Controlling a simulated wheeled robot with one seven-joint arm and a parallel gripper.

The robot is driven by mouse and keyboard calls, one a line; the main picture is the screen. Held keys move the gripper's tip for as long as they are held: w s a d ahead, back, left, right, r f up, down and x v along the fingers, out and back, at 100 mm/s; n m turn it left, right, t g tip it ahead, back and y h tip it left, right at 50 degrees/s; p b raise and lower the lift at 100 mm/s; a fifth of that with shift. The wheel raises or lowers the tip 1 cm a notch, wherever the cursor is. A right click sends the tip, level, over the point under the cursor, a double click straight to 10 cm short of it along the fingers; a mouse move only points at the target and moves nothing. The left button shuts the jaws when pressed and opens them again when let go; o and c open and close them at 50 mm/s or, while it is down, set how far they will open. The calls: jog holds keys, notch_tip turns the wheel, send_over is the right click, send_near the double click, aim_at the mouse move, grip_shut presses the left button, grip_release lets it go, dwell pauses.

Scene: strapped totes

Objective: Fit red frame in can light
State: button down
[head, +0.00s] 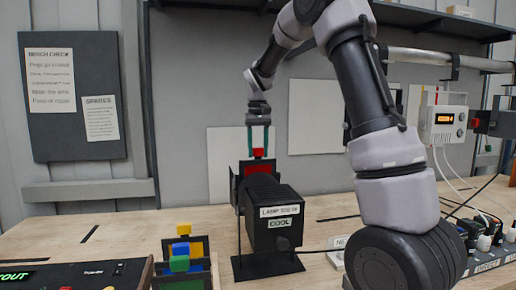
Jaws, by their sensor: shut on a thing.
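The can light (270,217) is a black box on a stand on the bench, labelled "LAMP 300 W" and "COOL". The red frame (257,168) is upright at the far end of the can light, inside or just behind a black holder (237,184). Its small red tab (258,153) sticks up above. My gripper (258,150) reaches down from above, with its greenish fingers shut on the tab. The frame's lower part is hidden by the can light, so I cannot tell how deep it sits.
A rack (196,268) with yellow, blue and green frames stands left of the can light. A console (75,275) is at the front left. Plugs and cables (485,255) crowd the right. Bare bench (125,230) lies at the left.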

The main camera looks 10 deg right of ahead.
aim_at(258, 160)
jog(key=shift+f, duration=2.8)
jog(key=shift+c, duration=1.3)
grip_release()
jog(key=shift+r, duration=0.1)
